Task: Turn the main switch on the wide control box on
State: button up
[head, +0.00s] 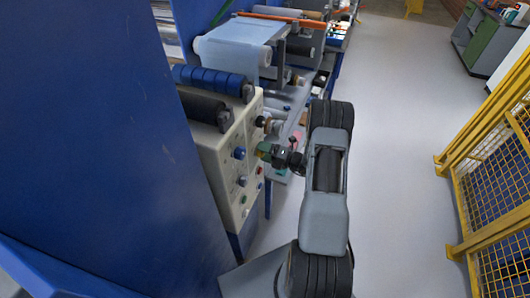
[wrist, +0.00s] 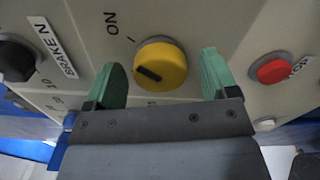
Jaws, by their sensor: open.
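The wide control box (head: 226,160) is beige, on the left in the head view; its panel (wrist: 215,25) fills much of the wrist view. A round yellow switch knob (wrist: 161,64) with a black pointer mark sits in the panel. The mark slants from upper left to lower right. An "ON" label (wrist: 111,22) and a short tick are above left of the knob. My gripper (wrist: 164,76) is open, one green fingertip on each side of the knob with gaps between. In the head view my gripper (head: 264,151) is at the box's face and the yellow knob cannot be made out.
A red button (wrist: 271,69) with a partly hidden label is right of the gripper. A black knob (wrist: 16,60) with a "BRAKE N" label is at the left. Blue rollers (head: 210,80) lie on top of the box. Yellow mesh fencing (head: 495,170) stands right, beyond clear floor (head: 400,120).

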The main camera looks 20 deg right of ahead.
jog(key=b+v, duration=0.2)
jog(key=v, duration=1.1)
jog(key=shift+s+d+b, duration=0.25)
jog(key=shift+s+b, duration=0.05)
jog(key=shift+b, duration=0.05)
